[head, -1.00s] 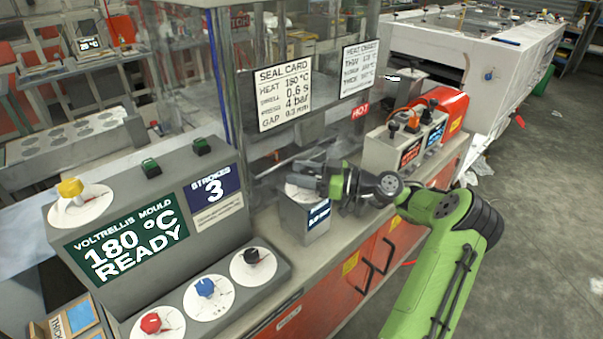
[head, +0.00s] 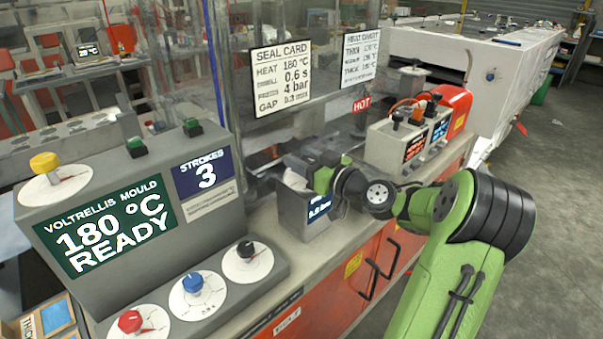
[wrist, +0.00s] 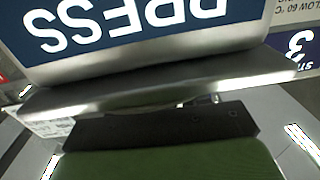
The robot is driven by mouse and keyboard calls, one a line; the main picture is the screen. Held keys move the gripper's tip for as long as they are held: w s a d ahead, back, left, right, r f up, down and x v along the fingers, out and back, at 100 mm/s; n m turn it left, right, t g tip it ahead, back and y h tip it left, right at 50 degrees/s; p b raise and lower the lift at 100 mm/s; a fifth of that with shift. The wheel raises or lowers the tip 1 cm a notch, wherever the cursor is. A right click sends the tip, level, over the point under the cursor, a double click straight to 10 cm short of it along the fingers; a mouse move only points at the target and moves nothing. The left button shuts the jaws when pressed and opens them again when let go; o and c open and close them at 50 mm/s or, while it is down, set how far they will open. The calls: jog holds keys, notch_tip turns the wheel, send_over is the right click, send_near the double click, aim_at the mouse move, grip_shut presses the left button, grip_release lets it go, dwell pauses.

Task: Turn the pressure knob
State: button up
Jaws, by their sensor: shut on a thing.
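A small grey box (head: 297,215) stands on the bench ledge, with a blue display on its front whose text is too small to read surely. My gripper (head: 300,165) is at the top of this box, shut. The pressure knob it closes on is hidden behind the gripper in the head view. In the wrist view a blue label reading PRESS (wrist: 130,22) fills the top, upside down. Below it are a grey edge (wrist: 150,88) and a dark finger pad on a green part of my gripper. The knob cannot be made out there.
Left is a console with a yellow knob (head: 44,163) and a green 180 °C READY screen (head: 112,228). Red, blue and black knobs (head: 246,250) line its front. A seal card (head: 281,78) reads 4 bar. Right stands another control box (head: 395,145) near a HOT sign.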

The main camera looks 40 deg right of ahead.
jog(key=shift+d+m+h+b, duration=0.2)
jog(key=shift+m+h+b, duration=0.75)
jog(key=shift+m+h, duration=0.9)
jog(key=shift+n+h, duration=0.25)
jog(key=shift+h, duration=0.3)
jog(key=o, duration=1)
jog(key=shift+c, duration=0.2)
jog(key=s+a+b, duration=0.1)
jog(key=s+b, duration=0.2)
jog(key=s, duration=1.2)
jog(key=shift+s+a, duration=0.15)
jog(key=shift+s, duration=0.2)
